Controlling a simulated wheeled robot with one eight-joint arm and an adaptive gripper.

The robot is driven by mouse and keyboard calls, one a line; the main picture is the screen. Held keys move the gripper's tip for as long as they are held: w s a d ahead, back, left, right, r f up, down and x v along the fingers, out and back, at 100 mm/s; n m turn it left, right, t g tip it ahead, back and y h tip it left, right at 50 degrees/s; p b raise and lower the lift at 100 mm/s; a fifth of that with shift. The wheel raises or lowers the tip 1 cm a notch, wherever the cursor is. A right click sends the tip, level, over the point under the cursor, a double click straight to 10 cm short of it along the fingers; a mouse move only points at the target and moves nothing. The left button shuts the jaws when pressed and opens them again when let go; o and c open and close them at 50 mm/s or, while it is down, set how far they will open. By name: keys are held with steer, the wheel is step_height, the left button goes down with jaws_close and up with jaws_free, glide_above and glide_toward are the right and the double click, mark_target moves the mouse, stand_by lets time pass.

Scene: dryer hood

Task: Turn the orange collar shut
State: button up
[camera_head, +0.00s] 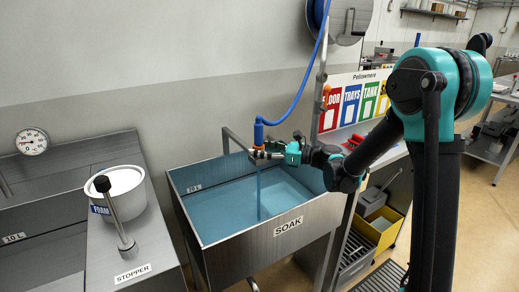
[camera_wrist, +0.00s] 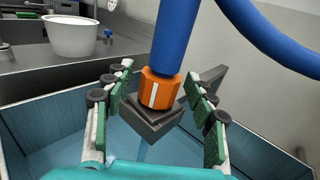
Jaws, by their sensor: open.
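The orange collar (camera_wrist: 160,92) sits at the lower end of a blue hose handle (camera_wrist: 177,40), above a dark block-like nozzle (camera_wrist: 150,120). It carries a white mark facing the wrist camera. In the head view the collar (camera_head: 258,148) hangs above the SOAK sink (camera_head: 285,238), and a thin bluish stream falls from there into the sink. My gripper (camera_wrist: 158,78) is open, with one green-padded finger on each side of the collar. Gaps show between the fingers and the collar in the wrist view. In the head view my gripper (camera_head: 272,154) partly hides the nozzle.
A blue hose (camera_head: 308,75) loops up from the handle to the reel. A metal post (camera_head: 318,85) stands behind the sink. A white FOAM tub (camera_head: 122,190) and a STOPPER lever (camera_head: 113,215) stand on the left counter. A yellow bin (camera_head: 380,228) is below right.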

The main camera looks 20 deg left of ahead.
steer(key=c, duration=1.2)
steer(key=m+t, duration=0.2)
steer(key=t, duration=0.1)
steer(key=m+t+h, duration=0.1)
steer(key=m+t, duration=0.1)
steer(key=t, duration=0.2)
steer(key=shift+s+a+m, duration=0.1)
steer(key=shift+s+m, duration=0.1)
steer(key=shift+m, duration=0.1)
steer(key=shift+w+m+t+h, duration=0.1)
steer(key=shift+m+t+h, duration=0.8)
steer(key=shift+t, duration=0.4)
